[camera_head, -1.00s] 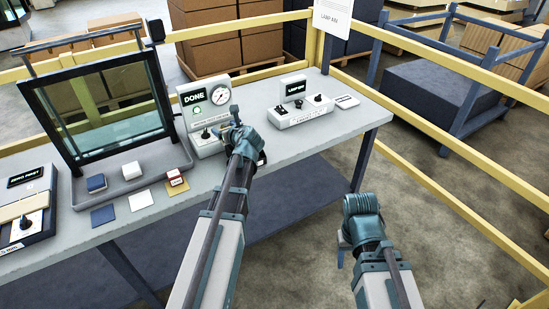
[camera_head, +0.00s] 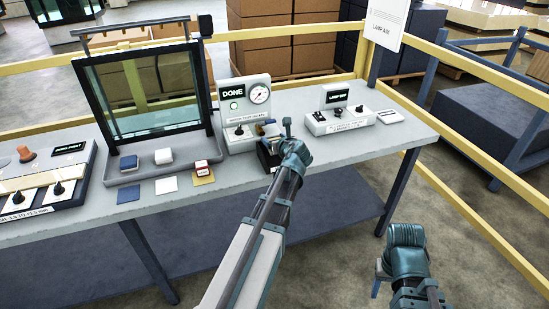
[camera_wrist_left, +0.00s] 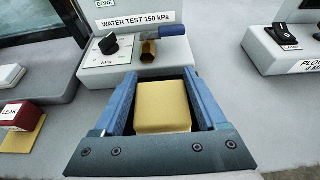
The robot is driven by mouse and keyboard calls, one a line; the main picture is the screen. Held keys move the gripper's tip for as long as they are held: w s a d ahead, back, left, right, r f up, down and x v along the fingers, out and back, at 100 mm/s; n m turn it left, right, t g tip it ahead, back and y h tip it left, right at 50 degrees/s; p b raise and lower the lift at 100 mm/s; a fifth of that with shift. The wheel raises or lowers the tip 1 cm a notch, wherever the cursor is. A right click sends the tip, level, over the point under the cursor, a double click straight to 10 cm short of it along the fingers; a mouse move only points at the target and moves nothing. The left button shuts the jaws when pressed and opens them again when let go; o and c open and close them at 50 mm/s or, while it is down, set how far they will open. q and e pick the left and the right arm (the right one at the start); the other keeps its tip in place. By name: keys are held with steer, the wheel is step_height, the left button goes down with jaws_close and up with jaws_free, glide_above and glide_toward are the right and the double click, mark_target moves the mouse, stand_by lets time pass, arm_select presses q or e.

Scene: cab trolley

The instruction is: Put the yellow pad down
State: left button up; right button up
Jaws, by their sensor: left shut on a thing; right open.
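My left gripper (camera_head: 270,150) is in front of the gauge box. In the left wrist view its blue fingers (camera_wrist_left: 153,105) are shut on a yellow pad (camera_wrist_left: 163,106), one finger on each side. In the head view I cannot clearly make out the pad at the gripper. A yellow square (camera_head: 204,178) lies on the table, with a red and white block (camera_head: 202,167) on it. That block, marked LEAK, also shows in the left wrist view (camera_wrist_left: 20,116). My right gripper (camera_head: 380,272) is low at the right, away from the table, open and partly hidden by its wrist.
The gauge box (camera_head: 237,115) reads DONE; a blue-handled brass fitting (camera_wrist_left: 150,48) is at its front. A grey tray (camera_head: 120,178) holds a blue block (camera_head: 128,163) and a white block (camera_head: 163,156). Blue (camera_head: 128,193) and white (camera_head: 166,185) squares lie bare. A switch box (camera_head: 338,120) stands right.

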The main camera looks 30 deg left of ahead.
mark_target(274, 157)
arm_select(q)
steer(key=shift+f+b, duration=1.85)
steer(key=shift+f, duration=0.45)
arm_select(e)
steer(key=shift+f, duration=2.3)
arm_select(q)
steer(key=shift+f, duration=0.15)
steer(key=o, duration=1.1)
arm_select(e)
steer(key=shift+f, duration=0.15)
arm_select(q)
steer(key=shift+r, duration=0.3)
steer(key=p+v, duration=0.4)
steer(key=v, duration=0.8)
steer(key=shift+d+f, duration=0.1)
steer(key=shift+f, duration=0.05)
arm_select(e)
step_height(274, 157, up, 5)
steer(key=shift+f, duration=0.1)
